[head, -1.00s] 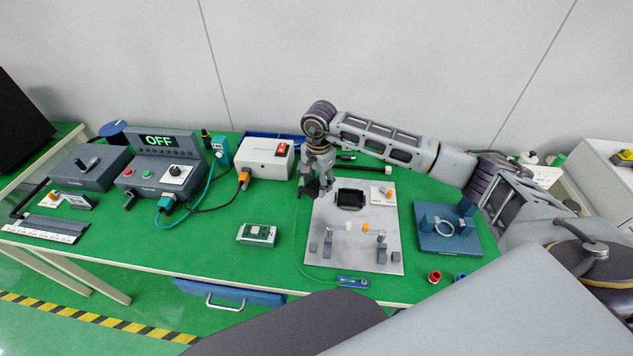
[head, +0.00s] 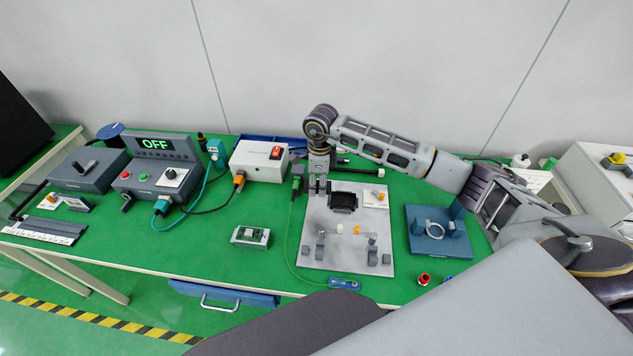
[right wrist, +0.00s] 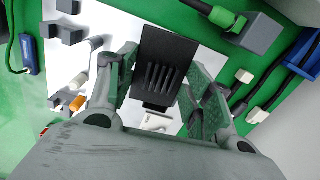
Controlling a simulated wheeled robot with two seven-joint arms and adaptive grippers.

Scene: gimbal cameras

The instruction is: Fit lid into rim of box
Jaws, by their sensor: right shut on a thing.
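The lid (right wrist: 160,65), a flat black plate with a row of slots, lies between the fingers of my right gripper (right wrist: 163,85) in the right wrist view. My right gripper also shows in the head view (head: 318,190), pointing down over the left back part of the pale plate, shut on the lid. A black piece (head: 343,200) shows just right of its fingertips; I cannot tell how much of it is the lid. The box, a small grey open case with a green board (head: 251,237), sits on the green table left of the plate. My left gripper is out of view.
The pale plate (head: 317,255) bears grey blocks and orange and white parts. A blue fixture with a ring (head: 432,243) stands to the right. A white switch box (head: 258,161) and a control unit reading OFF (head: 160,172) stand left. Green table around the case is clear.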

